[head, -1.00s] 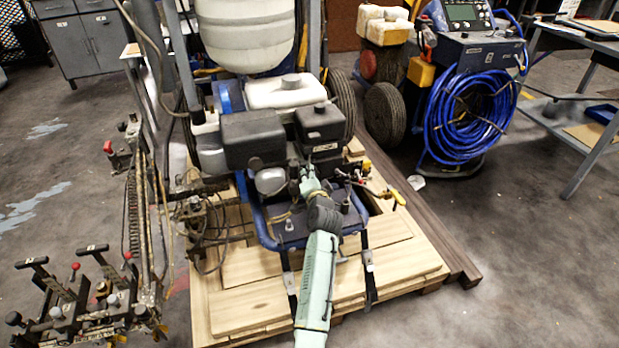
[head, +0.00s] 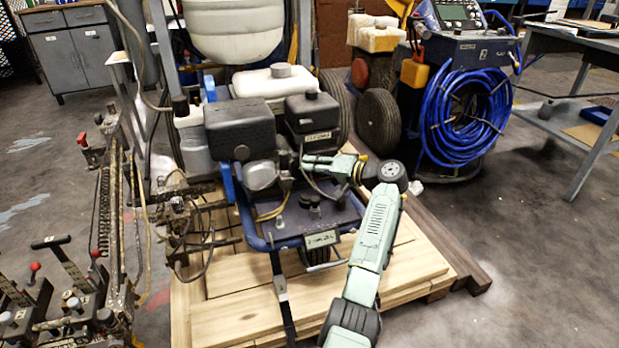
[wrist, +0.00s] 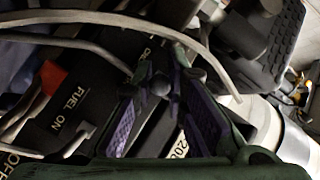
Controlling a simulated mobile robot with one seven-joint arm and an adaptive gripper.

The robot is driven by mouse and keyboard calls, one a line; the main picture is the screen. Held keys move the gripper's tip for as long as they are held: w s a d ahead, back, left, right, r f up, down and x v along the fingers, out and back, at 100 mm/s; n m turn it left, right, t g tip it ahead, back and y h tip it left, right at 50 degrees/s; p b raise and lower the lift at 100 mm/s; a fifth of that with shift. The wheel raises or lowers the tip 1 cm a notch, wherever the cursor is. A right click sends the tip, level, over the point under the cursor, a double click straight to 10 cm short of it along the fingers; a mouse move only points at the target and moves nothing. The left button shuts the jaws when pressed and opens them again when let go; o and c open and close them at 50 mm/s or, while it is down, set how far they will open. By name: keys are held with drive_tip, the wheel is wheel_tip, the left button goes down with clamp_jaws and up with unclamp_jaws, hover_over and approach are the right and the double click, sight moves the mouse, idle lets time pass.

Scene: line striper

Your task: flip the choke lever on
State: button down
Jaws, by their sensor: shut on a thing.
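The engine (head: 240,130) stands on the blue-framed line striper. My gripper (head: 306,163) reaches in from the right, at the engine's front just below the black air cleaner box (head: 312,118). In the wrist view my gripper (wrist: 162,72) has its purple-padded fingers converging on a small dark round knob, the choke lever (wrist: 160,86). The fingers are shut on it. Its lower part and exact angle are hard to make out in the dark. A "FUEL ON" label (wrist: 70,108) and a red lever (wrist: 52,76) sit to the left.
A pale cable (wrist: 120,20) arches close above my fingers. A ribbed black cover (wrist: 270,45) is at upper right. The striper rests on a wooden pallet (head: 240,285). A blue hose coil (head: 465,115) stands to the right, with open floor in front.

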drive_tip(key=shift+w+d+n+g+y+b, duration=0.15)
drive_tip(key=shift+n+g+y+b, duration=0.15)
drive_tip(key=shift+n+g+b, duration=0.3)
drive_tip(key=shift+w+d+n+g+y+b, duration=0.15)
drive_tip(key=shift+n+g+y+b, duration=0.2)
drive_tip(key=shift+g+b, duration=0.3)
drive_tip(key=shift+g, duration=0.25)
drive_tip(key=shift+n, duration=0.25)
drive_tip(key=c, duration=1.9)
unclamp_jaws()
drive_tip(key=v, duration=1.2)
drive_tip(key=shift+f, duration=0.1)
